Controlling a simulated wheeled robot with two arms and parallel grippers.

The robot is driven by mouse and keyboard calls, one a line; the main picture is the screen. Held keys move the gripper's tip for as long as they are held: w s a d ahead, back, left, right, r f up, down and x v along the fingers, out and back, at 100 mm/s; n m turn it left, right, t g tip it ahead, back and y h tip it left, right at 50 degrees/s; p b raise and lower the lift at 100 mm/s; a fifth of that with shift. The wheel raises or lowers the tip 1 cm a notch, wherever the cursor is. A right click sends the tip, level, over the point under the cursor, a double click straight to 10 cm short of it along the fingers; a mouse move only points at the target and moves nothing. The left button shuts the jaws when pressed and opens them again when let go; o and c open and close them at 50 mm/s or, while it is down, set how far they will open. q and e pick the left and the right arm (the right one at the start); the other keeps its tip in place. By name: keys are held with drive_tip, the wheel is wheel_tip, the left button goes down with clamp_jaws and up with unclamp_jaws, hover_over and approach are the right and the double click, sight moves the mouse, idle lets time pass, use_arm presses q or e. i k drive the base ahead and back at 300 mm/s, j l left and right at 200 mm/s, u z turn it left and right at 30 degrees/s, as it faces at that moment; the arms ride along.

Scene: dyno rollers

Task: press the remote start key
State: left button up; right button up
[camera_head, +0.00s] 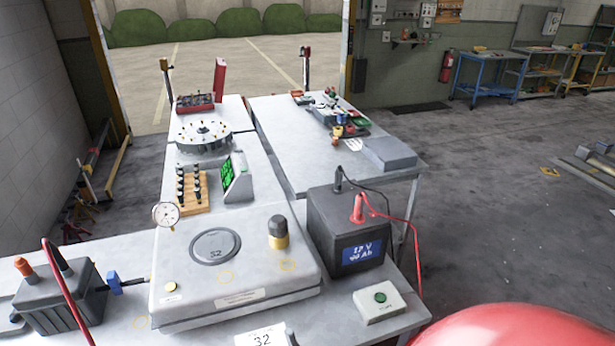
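A small white box with a round green button (380,297) sits near the front right edge of the bench. It looks like the remote start key, but its label is too small to read. The button is uncovered and nothing touches it. Neither of my grippers shows in the head view.
A black battery box (347,255) with red and black clamps stands behind the button box. A grey unit with a round plate (215,246) fills the bench centre. A large red rounded shape (510,330) covers the bottom right corner. A card marked 32 (262,339) lies in front.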

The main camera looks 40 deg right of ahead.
sight(379, 297)
drive_tip(key=l+z, duration=0.15)
drive_tip(key=z, duration=1.45)
